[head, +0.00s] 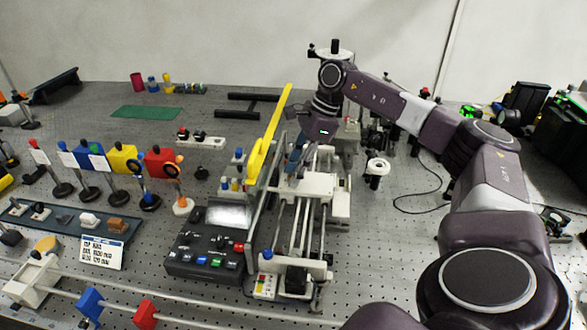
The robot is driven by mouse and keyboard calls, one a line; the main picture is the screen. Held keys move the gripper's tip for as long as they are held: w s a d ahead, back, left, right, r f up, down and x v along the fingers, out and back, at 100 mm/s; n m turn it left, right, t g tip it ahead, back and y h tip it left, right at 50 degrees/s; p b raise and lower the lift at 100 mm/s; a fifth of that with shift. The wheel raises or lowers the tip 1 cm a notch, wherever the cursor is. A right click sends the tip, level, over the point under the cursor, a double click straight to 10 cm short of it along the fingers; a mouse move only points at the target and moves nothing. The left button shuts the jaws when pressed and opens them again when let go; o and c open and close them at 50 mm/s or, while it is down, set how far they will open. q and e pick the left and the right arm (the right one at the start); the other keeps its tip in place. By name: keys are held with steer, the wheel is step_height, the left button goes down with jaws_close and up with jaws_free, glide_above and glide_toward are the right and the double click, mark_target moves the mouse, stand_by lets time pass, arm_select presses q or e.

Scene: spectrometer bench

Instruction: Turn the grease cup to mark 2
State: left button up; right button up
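My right gripper (296,158) reaches down over the rail machine (312,225) in the middle of the bench. Its fingers are small and partly merge with the machine's parts, so whether they are open or shut does not show. I cannot make out the grease cup or its marks for certain; it may be hidden by the gripper or wrist. My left gripper is out of view.
A yellow lever (268,135) stands up just left of the gripper. A control box (209,242) with a screen and colored buttons sits left of the machine. A white ring-topped post (377,168) stands to the right. A green mat (147,113) lies at the back left.

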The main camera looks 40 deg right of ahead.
steer(key=shift+f, duration=0.1)
steer(key=shift+c, duration=0.2)
jaws_close()
steer(key=m+t+b, duration=0.1)
steer(key=m, duration=0.2)
steer(key=shift+s+a+m+h, duration=0.1)
steer(key=shift+s+m+h, duration=0.05)
steer(key=shift+m+h, duration=0.2)
steer(key=m+h+b, duration=0.1)
steer(key=m, duration=0.1)
steer(key=m+t+b, duration=0.1)
steer(key=m, duration=0.1)
steer(key=shift+a+m+h, duration=0.15)
steer(key=shift+m+h, duration=0.1)
steer(key=shift+h, duration=0.1)
steer(key=m+h, duration=0.1)
steer(key=m, duration=0.2)
steer(key=shift+a+m+b, duration=0.15)
steer(key=shift+m+b, duration=0.15)
steer(key=shift+b, duration=0.1)
steer(key=shift+m+h, duration=0.8)
steer(key=shift+m, duration=1)
